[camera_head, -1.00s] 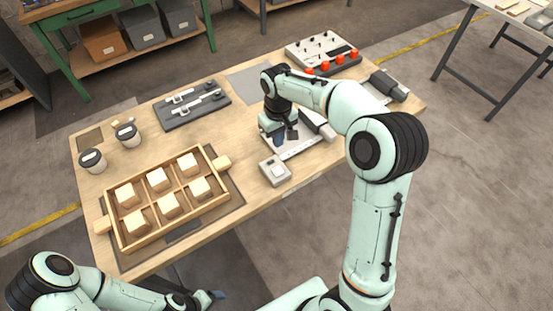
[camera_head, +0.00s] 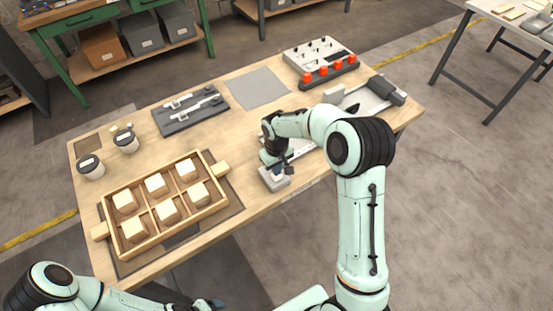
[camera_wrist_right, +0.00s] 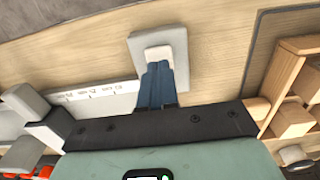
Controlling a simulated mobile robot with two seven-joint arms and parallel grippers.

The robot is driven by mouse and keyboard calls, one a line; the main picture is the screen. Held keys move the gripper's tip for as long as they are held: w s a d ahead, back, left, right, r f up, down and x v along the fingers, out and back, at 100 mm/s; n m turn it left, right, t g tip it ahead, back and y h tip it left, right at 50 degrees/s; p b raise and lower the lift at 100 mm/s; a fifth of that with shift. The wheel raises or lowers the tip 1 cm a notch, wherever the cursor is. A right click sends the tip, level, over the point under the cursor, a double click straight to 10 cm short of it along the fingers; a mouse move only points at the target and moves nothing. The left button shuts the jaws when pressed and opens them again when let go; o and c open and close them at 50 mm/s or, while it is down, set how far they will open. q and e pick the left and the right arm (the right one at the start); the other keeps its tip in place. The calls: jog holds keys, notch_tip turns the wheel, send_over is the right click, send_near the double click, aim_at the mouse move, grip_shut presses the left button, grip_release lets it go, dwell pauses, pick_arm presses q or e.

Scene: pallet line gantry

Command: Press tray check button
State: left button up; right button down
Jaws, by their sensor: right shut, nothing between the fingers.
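The tray check button is a white cap (camera_wrist_right: 158,53) on a small grey box (camera_head: 270,184) at the table's front edge, right of the wooden tray. My right gripper (camera_head: 278,174) points down over this box and hides most of the cap in the head view. In the right wrist view its shut, empty blue fingers (camera_wrist_right: 157,70) overlap the cap's near edge. I cannot tell whether they touch it. The wooden tray (camera_head: 152,243) holds several pale blocks in compartments. My left gripper (camera_head: 208,304) is at the bottom edge, away from the table, too small to read.
A grey panel with red knobs (camera_head: 333,75) stands at the back right. A pale labelled fixture (camera_wrist_right: 95,97) lies beside the button box. Two lidded cups (camera_head: 91,167) and a dark tool tray (camera_head: 190,110) stand on the left half. A flat grey mat (camera_head: 257,87) is bare.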

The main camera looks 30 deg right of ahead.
jog(key=shift+f, duration=0.6)
